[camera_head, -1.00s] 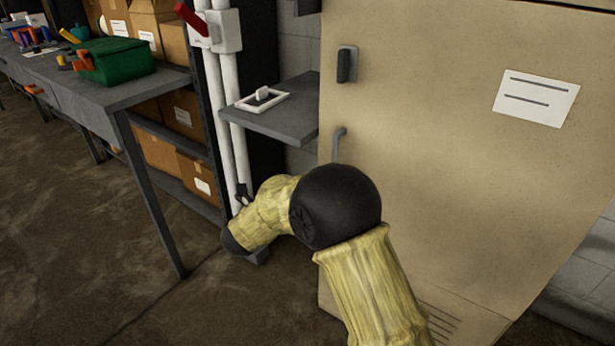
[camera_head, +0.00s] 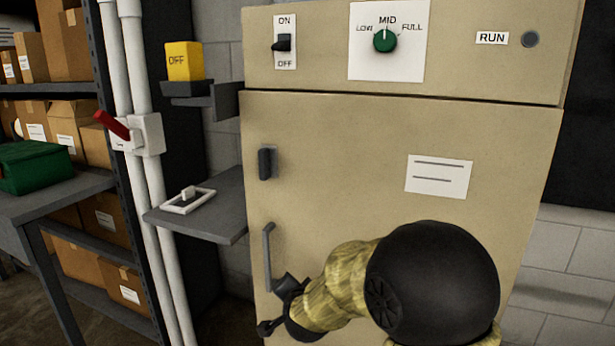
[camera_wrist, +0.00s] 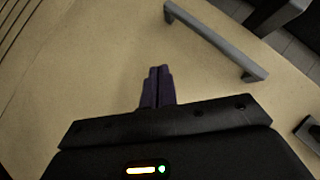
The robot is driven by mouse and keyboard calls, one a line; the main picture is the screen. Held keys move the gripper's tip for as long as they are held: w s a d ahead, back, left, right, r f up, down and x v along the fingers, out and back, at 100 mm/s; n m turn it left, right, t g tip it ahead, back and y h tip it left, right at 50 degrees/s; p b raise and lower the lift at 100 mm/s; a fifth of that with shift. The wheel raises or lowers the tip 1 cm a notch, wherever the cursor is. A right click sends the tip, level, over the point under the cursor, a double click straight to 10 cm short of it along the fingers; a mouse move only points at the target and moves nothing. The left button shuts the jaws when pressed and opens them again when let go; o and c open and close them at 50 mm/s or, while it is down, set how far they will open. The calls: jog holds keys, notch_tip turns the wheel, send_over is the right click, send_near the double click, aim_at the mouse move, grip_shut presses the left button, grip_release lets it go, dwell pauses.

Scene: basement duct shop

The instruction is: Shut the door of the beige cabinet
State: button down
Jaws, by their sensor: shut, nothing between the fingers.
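The beige cabinet (camera_head: 400,60) fills the middle and right of the head view. Its door (camera_head: 340,160) looks about flush with the front below the control panel; I cannot tell whether a small gap is left. A grey bar handle (camera_head: 267,258) is low on the door's left side, with a black latch (camera_head: 265,163) above it. My gripper (camera_head: 270,305) is just below the handle, in front of the door. In the wrist view, my gripper (camera_wrist: 158,75) has its fingers together and empty, pointing at the beige door face (camera_wrist: 90,70), beside the handle (camera_wrist: 215,42) and apart from it.
A grey shelf (camera_head: 215,215) with a white-framed switch (camera_head: 188,200) juts out left of the cabinet. A yellow OFF block (camera_head: 184,62) sits on a bracket above it. White pipes (camera_head: 150,220) with a red lever (camera_head: 112,125) and a workbench (camera_head: 60,200) stand farther left.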

jog(key=s+d+f+n+g+h, duration=0.1)
jog(key=s+d+f+n+g, duration=0.35)
jog(key=s+d, duration=0.55)
jog(key=s+d+f+n+g+h, duration=0.1)
jog(key=s+d+f+n+g, duration=0.2)
jog(key=s+d+g, duration=0.7)
jog(key=s+a+r+t+p, duration=0.1)
jog(key=r+t+p, duration=0.1)
jog(key=r+p, duration=1.3)
jog(key=s+a+r+t+p, duration=0.1)
jog(key=s+r+t+p, duration=0.1)
jog(key=r+p, duration=1.4)
jog(key=shift+s+r+t, duration=0.15)
jog(key=shift+r+t, duration=0.1)
jog(key=shift+t, duration=0.3)
jog(key=c, duration=1.4)
grip_release()
jog(key=shift+c, duration=0.2)
